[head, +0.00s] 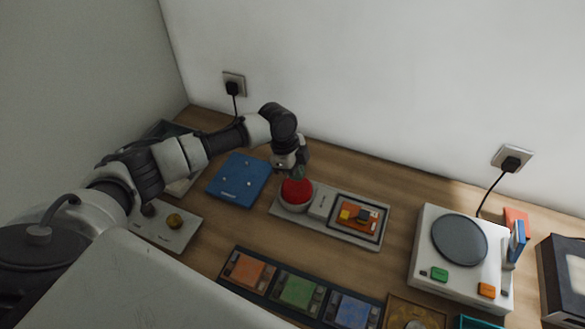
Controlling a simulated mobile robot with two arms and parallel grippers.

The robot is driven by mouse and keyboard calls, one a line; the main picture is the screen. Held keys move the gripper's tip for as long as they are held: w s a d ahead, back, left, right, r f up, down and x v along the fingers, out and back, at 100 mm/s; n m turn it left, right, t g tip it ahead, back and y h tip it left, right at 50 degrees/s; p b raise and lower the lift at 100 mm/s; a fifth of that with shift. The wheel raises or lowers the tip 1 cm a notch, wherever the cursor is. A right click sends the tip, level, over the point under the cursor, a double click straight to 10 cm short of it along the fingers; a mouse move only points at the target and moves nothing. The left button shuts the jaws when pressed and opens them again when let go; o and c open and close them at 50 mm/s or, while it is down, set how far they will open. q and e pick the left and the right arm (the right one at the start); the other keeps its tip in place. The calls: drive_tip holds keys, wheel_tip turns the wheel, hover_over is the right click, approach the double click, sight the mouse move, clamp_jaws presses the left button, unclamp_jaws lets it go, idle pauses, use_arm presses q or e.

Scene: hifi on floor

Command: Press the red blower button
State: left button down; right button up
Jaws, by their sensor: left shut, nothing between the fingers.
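The red blower button (297,191) is a large red dome in a pale round housing, at the left end of a grey base plate (331,226) on the wooden surface. My left arm comes in from the left and bends down over it. My left gripper (298,172) is shut and empty, with its fingertips at the top back of the red dome. I cannot tell whether they touch it or how far the dome is pressed. My right gripper is not in view.
An orange board (345,215) sits in a tray on the same plate. A blue panel (238,179) lies to the left. In front is a dark strip with coloured cards (297,292). A white turntable-like device (423,252) stands to the right. The wall is close behind.

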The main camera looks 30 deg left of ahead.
sight(286, 181)
use_arm(q)
drive_tip(key=shift+a+b+v, duration=0.25)
drive_tip(key=shift+b+v, duration=0.45)
drive_tip(key=shift+v, duration=0.55)
drive_tip(key=b+v, duration=0.1)
drive_tip(key=v, duration=0.6)
drive_tip(key=shift+r, duration=0.25)
drive_tip(key=shift+d, duration=0.2)
drive_tip(key=shift+f, duration=0.1)
